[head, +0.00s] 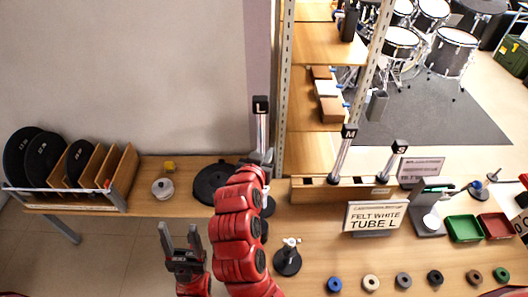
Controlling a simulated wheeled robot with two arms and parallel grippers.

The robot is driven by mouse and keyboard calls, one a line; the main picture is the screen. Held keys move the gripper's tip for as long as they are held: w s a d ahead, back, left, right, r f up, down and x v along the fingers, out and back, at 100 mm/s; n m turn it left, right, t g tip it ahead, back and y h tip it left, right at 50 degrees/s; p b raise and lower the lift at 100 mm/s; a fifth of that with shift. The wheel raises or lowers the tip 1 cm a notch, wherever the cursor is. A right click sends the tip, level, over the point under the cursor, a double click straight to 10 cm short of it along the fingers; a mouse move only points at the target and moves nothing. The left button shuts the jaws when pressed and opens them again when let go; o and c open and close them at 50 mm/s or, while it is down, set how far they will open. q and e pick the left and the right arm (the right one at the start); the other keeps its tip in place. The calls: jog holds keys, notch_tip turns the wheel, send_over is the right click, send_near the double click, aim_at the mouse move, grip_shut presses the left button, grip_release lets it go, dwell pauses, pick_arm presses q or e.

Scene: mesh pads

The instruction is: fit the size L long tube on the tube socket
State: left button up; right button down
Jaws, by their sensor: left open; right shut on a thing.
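The size L long tube (261,130) is a silver tube with a black cap marked L. It stands roughly upright at the centre of the head view. My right gripper (261,158) is shut on its lower part, and my red arm hides what is below. My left gripper (184,250) is open and empty, at the lower left of the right arm. A black round base with a metal fitting on top (288,258), which looks like the tube socket, stands on the table right of my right arm, apart from the tube.
A wooden rack (330,190) holds tubes marked M (345,150) and S (392,162). A sign (375,216) reads FELT WHITE TUBE L. Several coloured rings line the front edge. A black disc (212,182) lies left of the arm; a disc rack (115,190) stands far left.

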jog(key=c, duration=0.7)
grip_release()
jog(key=shift+s, duration=0.1)
jog(key=b+v, duration=0.1)
jog(key=v, duration=1.6)
jog(key=shift+s+r+b, duration=0.1)
jog(key=shift+b, duration=0.3)
